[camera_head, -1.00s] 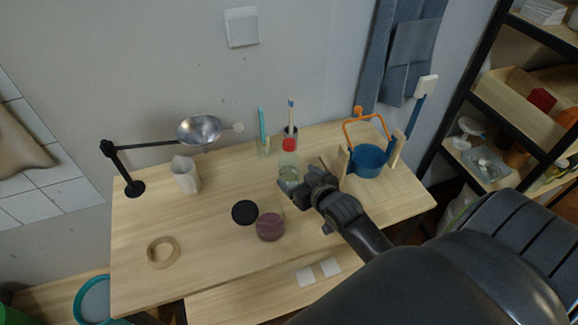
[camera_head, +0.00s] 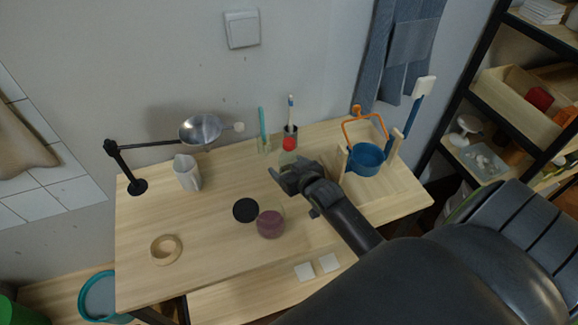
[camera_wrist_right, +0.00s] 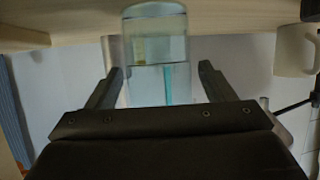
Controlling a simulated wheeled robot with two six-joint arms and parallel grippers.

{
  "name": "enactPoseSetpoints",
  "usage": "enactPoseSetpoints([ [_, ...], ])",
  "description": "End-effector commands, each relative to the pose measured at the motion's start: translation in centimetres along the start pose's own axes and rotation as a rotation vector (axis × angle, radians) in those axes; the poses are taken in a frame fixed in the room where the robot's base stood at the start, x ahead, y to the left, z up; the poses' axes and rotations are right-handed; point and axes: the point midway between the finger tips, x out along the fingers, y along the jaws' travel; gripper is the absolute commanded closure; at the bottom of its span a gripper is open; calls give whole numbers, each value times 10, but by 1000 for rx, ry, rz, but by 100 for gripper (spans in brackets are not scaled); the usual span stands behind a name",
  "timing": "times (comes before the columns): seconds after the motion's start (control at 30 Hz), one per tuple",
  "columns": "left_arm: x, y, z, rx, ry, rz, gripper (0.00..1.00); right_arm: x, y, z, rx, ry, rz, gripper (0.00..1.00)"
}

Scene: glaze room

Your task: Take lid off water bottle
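The water bottle (camera_head: 287,158) is clear with a red lid (camera_head: 289,143) and stands upright at the back middle of the table. My right gripper (camera_head: 284,180) is in front of its lower part and hides it in the head view. In the right wrist view, which is upside down, the clear bottle (camera_wrist_right: 157,60) shows between the two fingers of the open gripper (camera_wrist_right: 158,82), with a gap on each side. I cannot tell whether it is between the fingers or just beyond them. The lid is not visible there. My left gripper is not in view.
A cup with a brush (camera_head: 290,130) stands behind the bottle, a teal stick holder (camera_head: 263,143) to its left. A purple jar (camera_head: 270,224), black disc (camera_head: 245,210) and tape roll (camera_head: 166,250) lie in front and left.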

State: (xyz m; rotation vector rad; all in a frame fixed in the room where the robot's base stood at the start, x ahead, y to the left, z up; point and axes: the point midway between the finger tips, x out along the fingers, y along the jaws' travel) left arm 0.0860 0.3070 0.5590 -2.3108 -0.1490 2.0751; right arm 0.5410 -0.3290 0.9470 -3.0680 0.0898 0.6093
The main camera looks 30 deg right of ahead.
Motion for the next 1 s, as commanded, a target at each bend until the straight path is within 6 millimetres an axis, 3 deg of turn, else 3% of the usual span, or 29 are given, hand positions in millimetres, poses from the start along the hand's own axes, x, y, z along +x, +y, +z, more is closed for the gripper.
enactPoseSetpoints([
  [0.03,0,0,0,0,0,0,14,0,0,0,0,0,0,31],
  [0.37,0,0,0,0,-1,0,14,0,0,0,0,0,0,74],
  [0.7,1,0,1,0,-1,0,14,-2,0,-6,-1,4,0,76],
  [1.0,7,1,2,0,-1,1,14,-20,0,-49,-4,8,-1,76],
])
